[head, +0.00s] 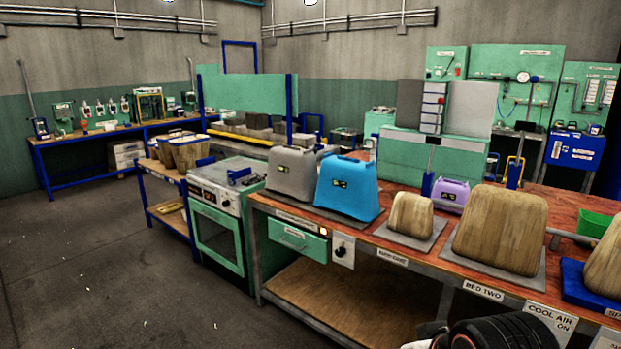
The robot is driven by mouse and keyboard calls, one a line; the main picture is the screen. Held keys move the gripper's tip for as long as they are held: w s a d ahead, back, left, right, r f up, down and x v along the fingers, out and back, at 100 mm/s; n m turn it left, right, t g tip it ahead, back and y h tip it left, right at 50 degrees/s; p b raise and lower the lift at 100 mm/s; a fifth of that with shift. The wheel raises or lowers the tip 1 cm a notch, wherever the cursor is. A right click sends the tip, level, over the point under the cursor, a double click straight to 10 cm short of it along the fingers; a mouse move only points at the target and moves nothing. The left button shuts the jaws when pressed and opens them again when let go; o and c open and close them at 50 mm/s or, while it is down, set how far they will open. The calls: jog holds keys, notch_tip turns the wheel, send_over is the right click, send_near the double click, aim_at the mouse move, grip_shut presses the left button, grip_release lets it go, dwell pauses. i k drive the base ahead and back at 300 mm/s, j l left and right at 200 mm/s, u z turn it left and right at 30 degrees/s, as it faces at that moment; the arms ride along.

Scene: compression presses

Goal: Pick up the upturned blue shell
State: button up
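The blue shell (347,192) stands on the workbench, between a grey shell (291,173) on its left and a small wooden form (410,213) on its right. It is tapered, wider at the bottom, with a small black and yellow panel on its front. Its underside is hidden, and its left edge is close to the grey shell; I cannot tell if they touch. A dark ribbed part at the bottom edge looks like my own arm. My gripper's fingers do not show, and nothing visible touches the blue shell.
The wooden-topped bench (467,209) also bears a purple shell (452,194), a large wooden form (499,229) on a grey plate, and another form (605,262) on a blue plate. A green oven (217,240) stands left of the bench. The floor (95,265) at left is open.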

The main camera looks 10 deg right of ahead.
aim_at(348, 186)
jog(key=z, duration=1.85)
jog(key=u, duration=1.65)
jog(key=i+z, duration=0.2)
jog(key=z, duration=0.15)
jog(key=i+j+z, duration=0.1)
jog(key=z, duration=0.25)
jog(key=i+j+z, duration=0.15)
jog(key=z, duration=0.2)
jog(key=i, duration=0.05)
